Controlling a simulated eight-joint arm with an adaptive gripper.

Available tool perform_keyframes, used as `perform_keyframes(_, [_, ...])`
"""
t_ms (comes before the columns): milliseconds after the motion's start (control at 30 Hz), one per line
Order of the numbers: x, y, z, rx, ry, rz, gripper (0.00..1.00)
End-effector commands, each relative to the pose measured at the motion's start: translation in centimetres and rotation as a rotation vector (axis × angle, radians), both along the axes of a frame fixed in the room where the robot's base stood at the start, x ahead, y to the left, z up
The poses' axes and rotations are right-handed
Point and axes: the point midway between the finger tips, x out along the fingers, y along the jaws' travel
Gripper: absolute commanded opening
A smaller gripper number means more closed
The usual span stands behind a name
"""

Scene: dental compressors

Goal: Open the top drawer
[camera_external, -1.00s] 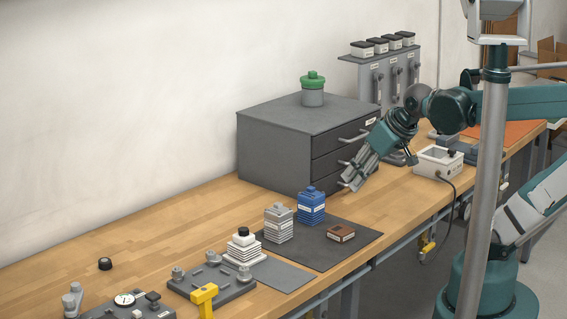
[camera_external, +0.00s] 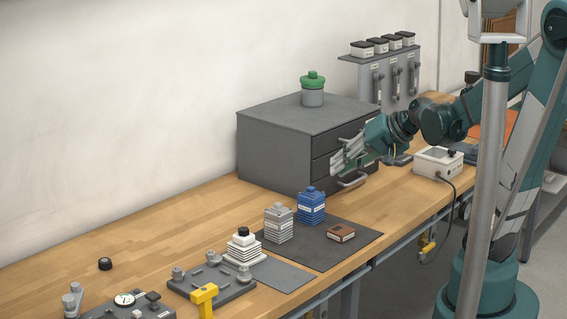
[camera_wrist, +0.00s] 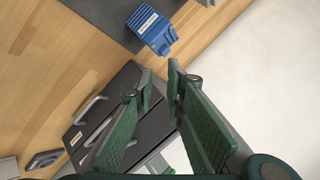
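The grey drawer cabinet (camera_external: 275,150) stands on the bench with its dark drawer fronts facing right. The top drawer (camera_external: 325,144) looks shut. Its handle is largely hidden behind my gripper in the external view. A lower drawer handle (camera_external: 353,181) shows below my gripper. My gripper (camera_external: 338,163) is in front of the drawer fronts, around the upper and middle drawers. In the wrist view my gripper (camera_wrist: 154,86) has its two fingers apart with nothing seen between them. Drawer handles (camera_wrist: 90,109) lie to the left of the fingers there. I cannot tell whether a finger touches the cabinet.
A green-lidded jar (camera_external: 312,92) stands on the cabinet. A white box with a cable (camera_external: 438,160) is to the right.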

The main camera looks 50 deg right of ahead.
Motion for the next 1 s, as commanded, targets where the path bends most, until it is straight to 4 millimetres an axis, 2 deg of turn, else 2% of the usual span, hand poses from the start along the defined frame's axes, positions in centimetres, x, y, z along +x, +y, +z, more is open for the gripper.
perform_keyframes(200, [1.8, -3.9, 0.0, 0.137, -0.065, -0.116, 0.13])
perform_keyframes(467, [3.1, -8.9, 0.4, 0.297, -0.158, -0.245, 0.13])
perform_keyframes(800, [3.0, -16.4, 1.2, 0.493, -0.303, -0.405, 0.13])
perform_keyframes(1000, [2.2, -19.9, 1.6, 0.578, -0.376, -0.472, 0.13])
